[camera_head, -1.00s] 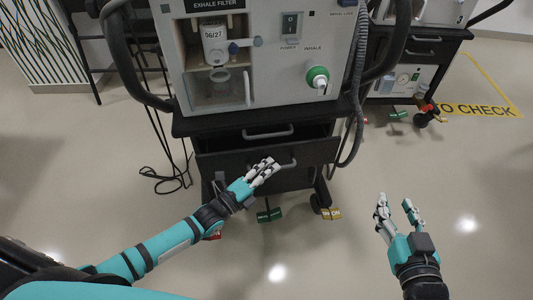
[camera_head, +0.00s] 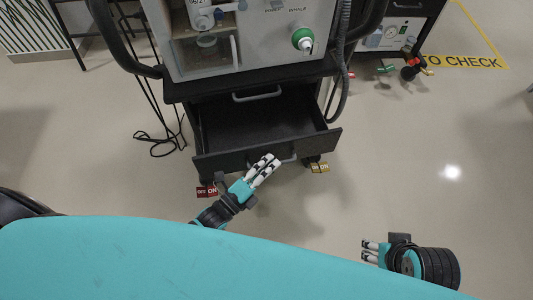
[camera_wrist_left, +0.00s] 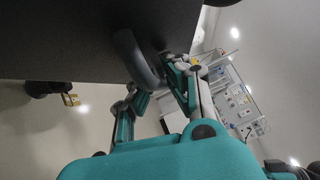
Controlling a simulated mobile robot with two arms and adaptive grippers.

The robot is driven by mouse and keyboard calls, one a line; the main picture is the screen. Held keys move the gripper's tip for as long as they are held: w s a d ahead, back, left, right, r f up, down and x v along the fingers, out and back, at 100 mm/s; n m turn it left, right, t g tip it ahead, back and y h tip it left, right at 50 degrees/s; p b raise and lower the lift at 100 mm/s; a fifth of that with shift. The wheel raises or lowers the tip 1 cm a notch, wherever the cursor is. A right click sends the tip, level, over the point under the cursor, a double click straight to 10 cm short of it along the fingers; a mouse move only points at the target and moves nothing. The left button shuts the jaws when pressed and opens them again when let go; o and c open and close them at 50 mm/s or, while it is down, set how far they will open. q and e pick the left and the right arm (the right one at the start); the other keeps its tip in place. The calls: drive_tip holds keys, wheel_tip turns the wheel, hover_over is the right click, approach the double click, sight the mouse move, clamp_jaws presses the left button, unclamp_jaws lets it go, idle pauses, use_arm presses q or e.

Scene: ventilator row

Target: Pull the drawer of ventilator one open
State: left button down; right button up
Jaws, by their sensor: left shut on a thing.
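Ventilator one (camera_head: 262,45) stands at the top middle of the head view on a dark cart. Its lower black drawer (camera_head: 222,163) is pulled well out, and its empty inside shows. My left gripper (camera_head: 264,168) is at the drawer's front, shut on the grey drawer handle (camera_head: 289,160); it partly covers the handle. In the left wrist view the curved handle (camera_wrist_left: 136,58) shows by the fingers of my left gripper (camera_wrist_left: 158,88). My right gripper (camera_head: 371,251) is open and empty at the lower right, away from the cart.
An upper handle (camera_head: 257,95) is on the cart above the open drawer. A red tag (camera_head: 206,192) and a yellow tag (camera_head: 319,167) are by the cart's wheels. A second ventilator cart (camera_head: 392,38) stands at the upper right.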

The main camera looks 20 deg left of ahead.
use_arm(q)
drive_tip(key=shift+s+d+f, duration=0.15)
drive_tip(key=shift+s+f, duration=0.05)
drive_tip(key=shift+s, duration=0.15)
drive_tip(key=c, duration=1.5)
unclamp_jaws()
drive_tip(key=shift+o, duration=0.6)
drive_tip(key=shift+w+r, duration=0.1)
drive_tip(key=v, duration=1.2)
